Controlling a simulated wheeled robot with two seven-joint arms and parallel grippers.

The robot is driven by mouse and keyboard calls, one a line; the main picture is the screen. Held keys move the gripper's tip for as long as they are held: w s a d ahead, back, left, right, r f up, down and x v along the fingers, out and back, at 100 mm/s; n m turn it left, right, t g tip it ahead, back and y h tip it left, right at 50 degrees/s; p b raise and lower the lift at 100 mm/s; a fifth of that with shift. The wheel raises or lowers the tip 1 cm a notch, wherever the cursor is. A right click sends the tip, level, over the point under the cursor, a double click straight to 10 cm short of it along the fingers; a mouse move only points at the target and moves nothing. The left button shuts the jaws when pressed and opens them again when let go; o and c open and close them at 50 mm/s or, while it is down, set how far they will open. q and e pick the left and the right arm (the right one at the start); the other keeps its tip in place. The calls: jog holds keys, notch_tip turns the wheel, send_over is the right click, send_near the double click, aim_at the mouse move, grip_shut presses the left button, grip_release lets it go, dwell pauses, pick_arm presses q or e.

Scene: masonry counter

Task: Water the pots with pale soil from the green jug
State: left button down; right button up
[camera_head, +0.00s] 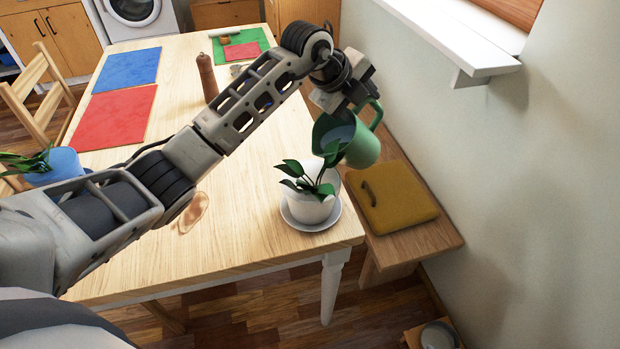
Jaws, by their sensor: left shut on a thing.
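The green jug (363,150) is held in my left gripper (350,103), which is shut on it. The jug is tilted, with its mouth to the left and bluish water showing inside. It is above and slightly right of a white pot (308,210) with a leafy plant. That pot stands on a pale saucer (327,221) near the table's right corner. Its soil is hidden by leaves, so its colour cannot be told. A blue pot (63,165) with a plant is at the left, partly behind my arm; its soil is not visible. My right gripper is not in view.
The wooden table (255,235) holds a red mat (115,117), a blue mat (128,70), a green mat (240,46) and a brown pepper-mill-like object (207,78). A bench with a yellow cushion (392,197) stands at the right, below a white sill (460,42).

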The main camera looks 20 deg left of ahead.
pick_arm(q)
jog(key=shift+s+a+r+t+h+b, duration=0.15)
jog(key=shift+s+a+t+h+b, duration=0.25)
jog(key=shift+s+t+h, duration=0.5)
dwell(6.3)
